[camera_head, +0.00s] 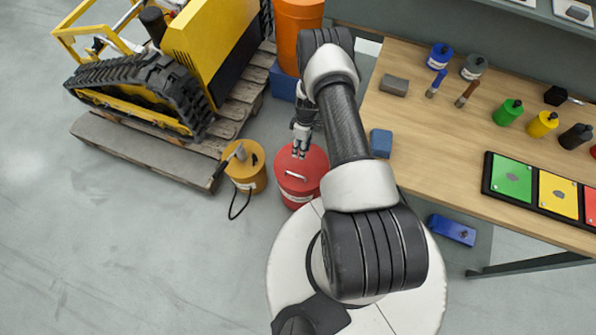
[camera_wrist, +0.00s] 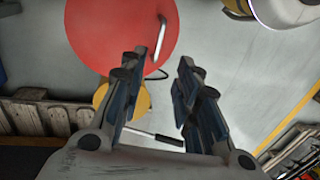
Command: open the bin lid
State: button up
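The red bin (camera_head: 301,192) stands on the floor left of my arm in the head view. Its round red lid (camera_head: 313,160) lies flat on top and looks shut, with a pale bar handle (camera_head: 296,176) on it. In the wrist view the lid (camera_wrist: 105,35) fills the upper left, and the handle (camera_wrist: 160,40) stands near its right edge. My gripper (camera_head: 300,152) points down by the lid's far side, apart from the handle. In the wrist view my gripper (camera_wrist: 157,72) is open and empty, with the handle beyond the fingertips. My arm hides part of the bin's surroundings.
An orange can (camera_head: 247,170) with a black hose stands just left of the bin. A pallet (camera_head: 215,130) with a yellow tracked machine is behind it. A workbench (camera_head: 425,150) with bottles, brushes and a tray is at right. The floor at left is clear.

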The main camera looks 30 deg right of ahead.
jog(key=b, duration=0.5)
send_over(298, 172)
jog(key=s+a, duration=0.1)
jog(key=s, duration=0.1)
notch_tip(298, 172, down, 15)
jog(key=shift+s+a+f, duration=0.1)
jog(key=shift+s+f, duration=0.05)
jog(key=shift+f, duration=0.05)
grip_shut()
